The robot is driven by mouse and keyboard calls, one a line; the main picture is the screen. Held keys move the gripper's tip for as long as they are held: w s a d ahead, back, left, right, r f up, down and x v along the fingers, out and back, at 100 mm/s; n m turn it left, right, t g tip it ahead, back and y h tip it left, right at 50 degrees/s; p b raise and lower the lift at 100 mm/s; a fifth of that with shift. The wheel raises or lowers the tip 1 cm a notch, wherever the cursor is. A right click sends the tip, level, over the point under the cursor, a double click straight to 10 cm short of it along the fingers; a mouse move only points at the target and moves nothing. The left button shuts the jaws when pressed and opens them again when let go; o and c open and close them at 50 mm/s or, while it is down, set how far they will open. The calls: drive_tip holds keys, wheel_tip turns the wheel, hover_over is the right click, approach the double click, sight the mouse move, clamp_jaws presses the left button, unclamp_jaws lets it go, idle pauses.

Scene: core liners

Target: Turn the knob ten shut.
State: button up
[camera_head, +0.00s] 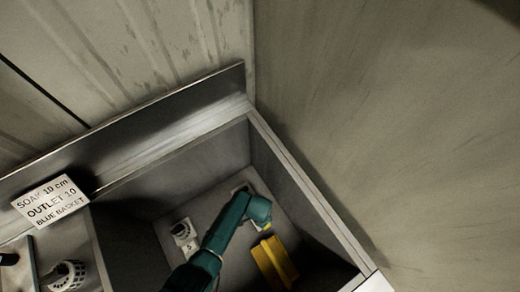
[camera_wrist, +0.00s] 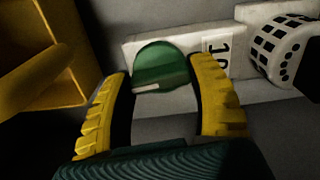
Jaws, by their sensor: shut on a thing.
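Knob ten is a rounded green knob (camera_wrist: 160,62) with a pale line across its near edge, in the middle of the wrist view. It sits on a white plate whose label "10" (camera_wrist: 217,48) shows just to its right. My gripper (camera_wrist: 162,78) has its yellow ridged fingers on either side of the knob and is shut on it. In the head view my gripper (camera_head: 263,222) is low inside the basin, and the arm hides the knob there. The pale line runs nearly level in the wrist view; I cannot tell the valve's state from it.
A white part with dark slots (camera_wrist: 280,48) stands right of the plate. A yellow block (camera_head: 272,262) lies close to my gripper. A plate with "5" and a white knob (camera_head: 182,232) is to its left. A sign (camera_head: 48,202) reads "OUTLET 10". Basin walls (camera_head: 310,195) surround the arm.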

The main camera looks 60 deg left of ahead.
drive_tip(key=shift+m, duration=0.6)
drive_tip(key=o, duration=1.2)
drive_tip(key=shift+r, duration=0.1)
wheel_tip(320, 180, up, 12)
